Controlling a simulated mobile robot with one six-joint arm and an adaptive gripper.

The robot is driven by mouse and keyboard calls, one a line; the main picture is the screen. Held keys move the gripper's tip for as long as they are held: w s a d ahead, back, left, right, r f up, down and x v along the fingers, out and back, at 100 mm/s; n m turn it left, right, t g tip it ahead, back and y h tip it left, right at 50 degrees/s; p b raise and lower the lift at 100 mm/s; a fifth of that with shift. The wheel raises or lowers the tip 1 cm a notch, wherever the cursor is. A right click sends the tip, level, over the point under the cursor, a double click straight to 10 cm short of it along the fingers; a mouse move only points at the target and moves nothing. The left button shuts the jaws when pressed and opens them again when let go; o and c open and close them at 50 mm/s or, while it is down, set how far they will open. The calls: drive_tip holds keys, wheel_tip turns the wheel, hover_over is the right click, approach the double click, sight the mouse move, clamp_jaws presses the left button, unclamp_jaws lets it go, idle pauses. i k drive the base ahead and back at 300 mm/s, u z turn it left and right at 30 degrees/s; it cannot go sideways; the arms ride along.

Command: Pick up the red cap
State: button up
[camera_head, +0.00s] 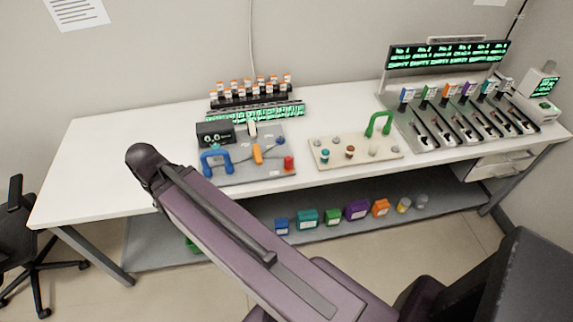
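A small red piece (289,163), which looks like the red cap, stands at the right end of a grey panel (235,178) on the white table. It is too small to tell whether it sits on something. A blue handle (214,160) and an orange piece (257,153) are on the same panel to its left. My purple arm crosses the lower middle of the view, in front of the table. I cannot make out my gripper or its fingers, and nothing touches the red piece.
A beige board (387,158) with a green handle (379,123) and small caps lies right of the panel. A black rack of orange-capped bottles (250,95) stands behind. Dispensers (445,96) fill the right end. The table's left part (110,155) is clear. Coloured boxes (357,210) sit below.

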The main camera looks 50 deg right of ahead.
sight(288, 160)
drive_tip(key=u, duration=0.1)
drive_tip(key=k, duration=2.1)
drive_tip(key=z, duration=0.7)
drive_tip(key=i, duration=1)
drive_tip(key=z, duration=0.1)
